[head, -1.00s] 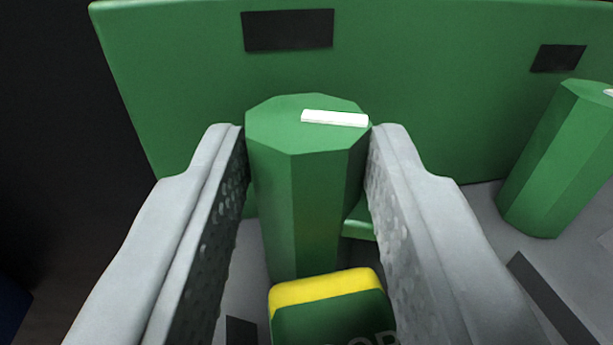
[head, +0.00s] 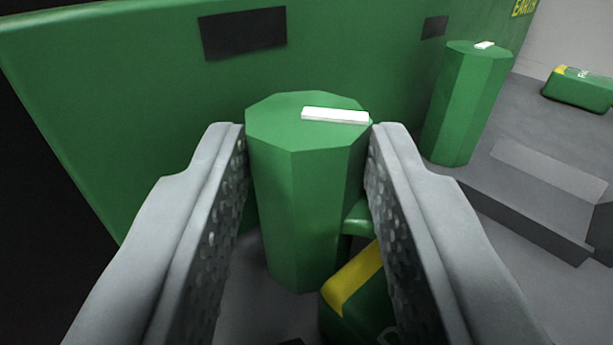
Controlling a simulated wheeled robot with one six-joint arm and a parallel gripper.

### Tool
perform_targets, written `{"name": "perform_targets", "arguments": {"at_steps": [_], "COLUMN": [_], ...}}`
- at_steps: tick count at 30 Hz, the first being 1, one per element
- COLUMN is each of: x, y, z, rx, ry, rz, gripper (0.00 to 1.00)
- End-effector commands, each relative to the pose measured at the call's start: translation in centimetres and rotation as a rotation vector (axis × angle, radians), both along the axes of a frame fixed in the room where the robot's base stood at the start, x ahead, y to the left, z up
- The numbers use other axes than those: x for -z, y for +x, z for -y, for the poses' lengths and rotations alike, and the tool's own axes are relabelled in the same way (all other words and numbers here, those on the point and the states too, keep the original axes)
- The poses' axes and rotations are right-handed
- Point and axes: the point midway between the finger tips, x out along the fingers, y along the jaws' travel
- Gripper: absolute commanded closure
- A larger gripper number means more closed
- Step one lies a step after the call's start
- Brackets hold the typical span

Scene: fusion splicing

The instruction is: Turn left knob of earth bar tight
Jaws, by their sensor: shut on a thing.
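The left knob (head: 300,190) of the earth bar is a green many-sided post with a white mark on its top, pointing to the right. My gripper (head: 308,135) is shut on it, one finger on each side near the top. The green earth bar panel (head: 110,110) stands behind, with a black label (head: 243,33) above the knob. A second green knob (head: 466,105) with a white mark stands farther right. A green and yellow block (head: 358,300) sits at the foot of the left knob, partly hidden by my right finger.
Another green and yellow block (head: 580,88) lies at the far right on a grey surface. A grey stepped piece (head: 545,185) is on the right. A second black label (head: 434,27) is on the panel. The left edge is dark.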

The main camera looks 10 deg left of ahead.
Motion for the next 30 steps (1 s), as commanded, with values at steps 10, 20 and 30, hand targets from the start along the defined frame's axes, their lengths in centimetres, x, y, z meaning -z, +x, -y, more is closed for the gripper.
{"name": "perform_targets", "arguments": {"at_steps": [10,20,30], "x": [-0.12,-0.15,-0.21], "y": [-0.02,0.01,0.02], "z": [-0.33,-0.38,-0.37], "rx": [0.108,0.144,0.146], "ry": [0.001,0.001,0.002], "rz": [0.003,0.003,0.005], "gripper": [0.91,0.91,0.91]}}
